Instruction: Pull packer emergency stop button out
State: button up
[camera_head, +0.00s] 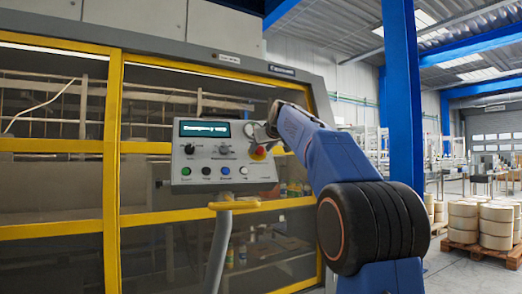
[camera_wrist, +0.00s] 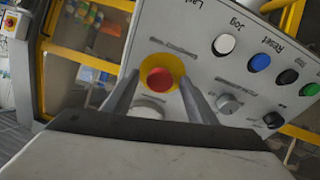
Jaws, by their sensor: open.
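The emergency stop button is a red mushroom knob on a yellow ring on the grey control panel (camera_head: 205,172). In the wrist view the red button (camera_wrist: 160,78) sits between the two finger tips of my gripper (camera_wrist: 160,85), which is open. The fingers stand on either side of the button; whether they touch it I cannot tell. In the head view my gripper (camera_head: 262,138) is at the panel's right edge, and the button (camera_head: 259,152) shows just below it. The panel's screen (camera_head: 205,129) reads something like "Emergency stop".
The panel also carries knobs and a row of coloured buttons, including a white one (camera_wrist: 224,44) and a blue one (camera_wrist: 260,62). A yellow bar (camera_head: 234,205) juts out below the panel. The packer's yellow-framed windows stand behind. Pallets with rolls (camera_head: 497,226) stand far right.

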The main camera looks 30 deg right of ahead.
jog(key=shift+w, duration=0.1)
jog(key=c, duration=1.2)
jog(key=shift+s+r, duration=0.1)
jog(key=shift+s, duration=0.15)
jog(key=shift+o, duration=0.2)
jog(key=shift+s+r, duration=0.15)
jog(key=shift+s, duration=0.1)
jog(key=o, duration=1.2)
jog(key=shift+c, duration=0.2)
jog(key=v, duration=1.7)
jog(key=shift+s, duration=0.25)
